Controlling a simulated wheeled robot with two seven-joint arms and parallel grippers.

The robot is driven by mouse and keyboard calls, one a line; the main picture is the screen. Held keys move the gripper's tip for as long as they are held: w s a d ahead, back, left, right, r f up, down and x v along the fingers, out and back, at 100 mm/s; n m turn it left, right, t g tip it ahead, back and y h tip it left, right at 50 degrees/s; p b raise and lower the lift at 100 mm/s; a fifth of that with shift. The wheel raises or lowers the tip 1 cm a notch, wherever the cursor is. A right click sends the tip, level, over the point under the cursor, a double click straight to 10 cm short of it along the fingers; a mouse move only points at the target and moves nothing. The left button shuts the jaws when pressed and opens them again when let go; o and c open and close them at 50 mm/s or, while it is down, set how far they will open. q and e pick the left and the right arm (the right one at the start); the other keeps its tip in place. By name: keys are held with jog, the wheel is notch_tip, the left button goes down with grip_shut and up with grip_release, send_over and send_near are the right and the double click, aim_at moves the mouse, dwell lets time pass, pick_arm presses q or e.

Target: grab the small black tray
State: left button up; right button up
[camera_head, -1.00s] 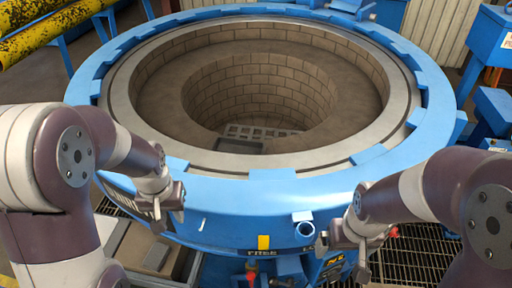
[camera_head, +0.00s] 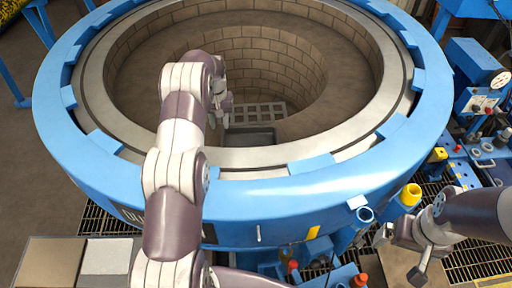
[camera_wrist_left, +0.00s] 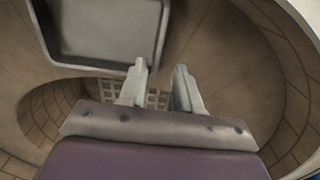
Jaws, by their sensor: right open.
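The small black tray (camera_head: 250,137) lies inside the furnace pit, near the front inner wall and in front of a grey grate (camera_head: 258,113). My left gripper (camera_head: 222,112) reaches over the front rim into the pit, left of the tray. In the wrist view its two fingers (camera_wrist_left: 160,75) are apart with nothing between them. The left fingertip is close to the tray's lower right corner; contact cannot be told. My right gripper (camera_head: 402,252) is open and empty outside the furnace.
The blue furnace ring (camera_head: 90,150) surrounds the round brick-lined pit (camera_head: 265,50). My left arm crosses the front rim. Blue machinery with a gauge (camera_head: 480,90) stands at the right. A yellow-topped pipe (camera_head: 411,193) is near my right gripper.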

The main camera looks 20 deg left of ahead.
aim_at(223, 141)
pick_arm(q)
jog(key=f+b, duration=0.1)
jog(key=f, duration=0.1)
jog(key=f+b, duration=0.3)
jog(key=f, duration=0.2)
jog(key=shift+w+a, duration=0.25)
jog(key=shift+w, duration=0.05)
jog(key=b, duration=0.1)
jog(key=f+b, duration=0.2)
jog(key=b, duration=0.1)
jog(key=shift+s+d+f, duration=0.2)
jog(key=shift+s+d, duration=0.05)
jog(key=shift+s+d+r+p, duration=0.1)
jog(key=shift+s+d+p, duration=0.1)
jog(key=shift+p, duration=0.85)
jog(key=shift+w+d+f, duration=0.1)
jog(key=shift+f, duration=0.2)
jog(key=shift+w+f, duration=0.1)
jog(key=shift+f, duration=0.1)
jog(key=shift+a, duration=0.2)
grip_shut()
jog(key=shift+d+r, duration=0.1)
pick_arm(e)
notch_tip(223, 141, down, 8)
jog(key=shift+w+a, duration=0.2)
jog(key=shift+a, duration=0.1)
